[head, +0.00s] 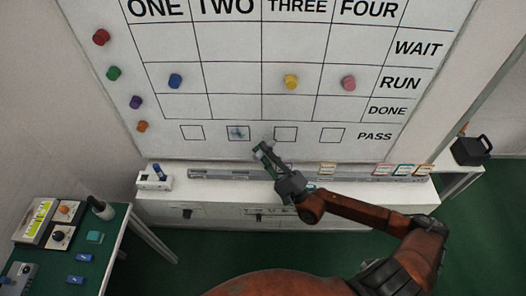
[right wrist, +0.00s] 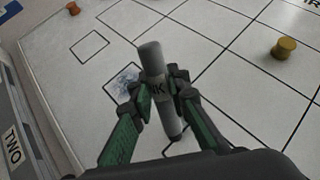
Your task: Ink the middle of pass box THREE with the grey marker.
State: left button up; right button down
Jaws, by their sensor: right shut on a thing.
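My right gripper (head: 264,150) is at the board's lower edge, below and left of pass box THREE (head: 285,133). In the right wrist view the gripper (right wrist: 160,95) is shut on the grey marker (right wrist: 151,55), a grey cylinder with a label partly reading "NK". The marker looks tilted; I cannot tell whether its end touches the board. Pass box THREE looks blank inside in the head view. Pass box TWO (head: 238,133) holds a dark bluish scribble, which also shows in the right wrist view (right wrist: 124,80). My left gripper is out of view.
A ledge (head: 225,174) with labelled blocks runs under the whiteboard (head: 230,105). Coloured magnets sit on the board, including a yellow one (head: 291,82). A white holder (head: 150,181) with a blue item stands left. A green side table (head: 100,240) carries devices. A black container (head: 470,150) is right.

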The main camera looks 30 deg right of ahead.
jog(key=shift+w+d+b, duration=0.4)
jog(key=shift+w, duration=0.2)
dwell(0.3)
